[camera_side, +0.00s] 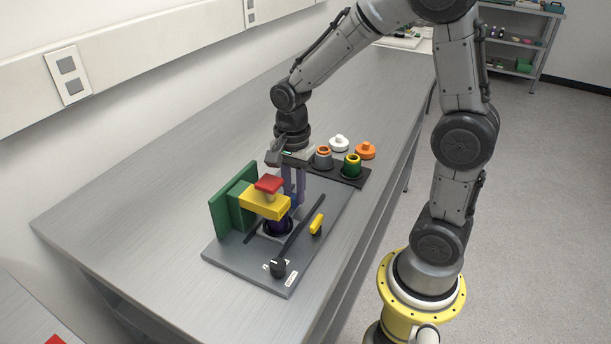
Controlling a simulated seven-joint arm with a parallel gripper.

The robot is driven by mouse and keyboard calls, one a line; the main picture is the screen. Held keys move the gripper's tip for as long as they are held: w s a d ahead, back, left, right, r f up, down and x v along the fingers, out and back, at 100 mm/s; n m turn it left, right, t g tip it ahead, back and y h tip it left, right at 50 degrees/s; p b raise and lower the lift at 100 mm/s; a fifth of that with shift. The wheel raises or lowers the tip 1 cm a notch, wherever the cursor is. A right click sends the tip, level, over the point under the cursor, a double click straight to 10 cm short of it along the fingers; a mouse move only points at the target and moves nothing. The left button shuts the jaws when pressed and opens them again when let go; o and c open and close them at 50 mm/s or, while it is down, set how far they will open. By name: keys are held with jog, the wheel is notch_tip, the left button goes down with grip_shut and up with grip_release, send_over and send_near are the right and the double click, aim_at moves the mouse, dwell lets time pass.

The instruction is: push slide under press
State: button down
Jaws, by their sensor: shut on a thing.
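The press stands on a grey base plate (235,258). It has a green upright (229,208), a yellow arm (263,203) and a red block (268,184) on top. The slide (277,229), with a dark ring and a dark purple-blue body, sits between two black rails and shows below the yellow arm. My gripper (294,196) points down just behind and right of the yellow arm, its fingers low and close together. It is shut on what looks like the slide's upper part. The press partly hides the contact, and I cannot tell how exactly the slide is centred.
A yellow handle (316,224) stands right of the right rail (302,225). A black knob (278,267) is at the plate's front corner. Behind, a black tray (350,181) holds a grey-orange and a green-yellow piece; white (339,143) and orange (365,150) caps lie beyond. The bench's left side is clear.

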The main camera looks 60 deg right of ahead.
jog(key=shift+a, duration=1.1)
jog(key=c, duration=0.7)
grip_release()
jog(key=shift+r, duration=0.1)
notch_tip(320, 180, up, 14)
jog(key=shift+f, duration=0.15)
